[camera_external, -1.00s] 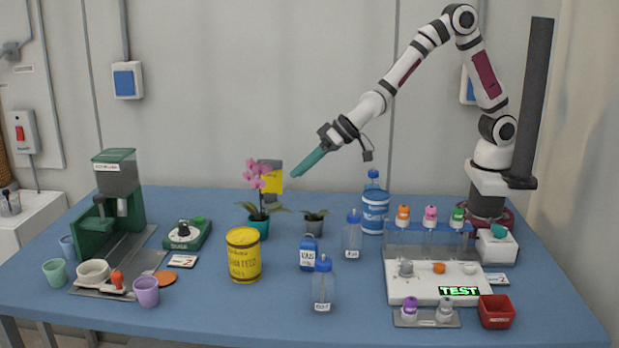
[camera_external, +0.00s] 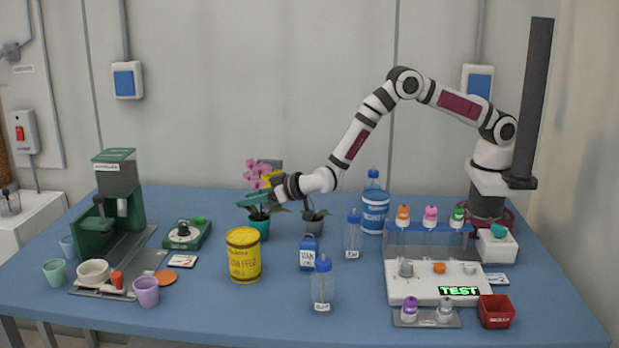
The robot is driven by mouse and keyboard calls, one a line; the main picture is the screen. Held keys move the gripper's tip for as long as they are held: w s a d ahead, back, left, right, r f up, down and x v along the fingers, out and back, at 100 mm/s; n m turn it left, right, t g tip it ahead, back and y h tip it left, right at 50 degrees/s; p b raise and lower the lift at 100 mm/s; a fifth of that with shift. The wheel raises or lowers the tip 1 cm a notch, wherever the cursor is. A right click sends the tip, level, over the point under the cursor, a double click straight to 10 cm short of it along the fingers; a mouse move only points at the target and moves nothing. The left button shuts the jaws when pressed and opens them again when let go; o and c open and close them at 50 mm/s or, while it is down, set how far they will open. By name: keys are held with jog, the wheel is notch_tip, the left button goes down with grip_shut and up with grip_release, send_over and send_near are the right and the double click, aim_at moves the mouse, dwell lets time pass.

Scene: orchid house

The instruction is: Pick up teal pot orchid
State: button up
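The teal pot orchid (camera_external: 258,226) stands upright at the back of the blue table, with pink flowers (camera_external: 257,172) and green leaves. The fingers overlap the stem and leaves in this view. I cannot tell whether they are around the stem or in front of it, or how far apart they are. The pot rests on the table.
A small grey pot plant (camera_external: 313,222) stands right of the orchid, under my wrist. A yellow tin (camera_external: 243,255) stands in front of it. A green scale-like device (camera_external: 186,234) is to its left. Bottles (camera_external: 322,284) and a blue tub (camera_external: 375,212) stand further right.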

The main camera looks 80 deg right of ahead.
grip_shut()
dwell(1.2)
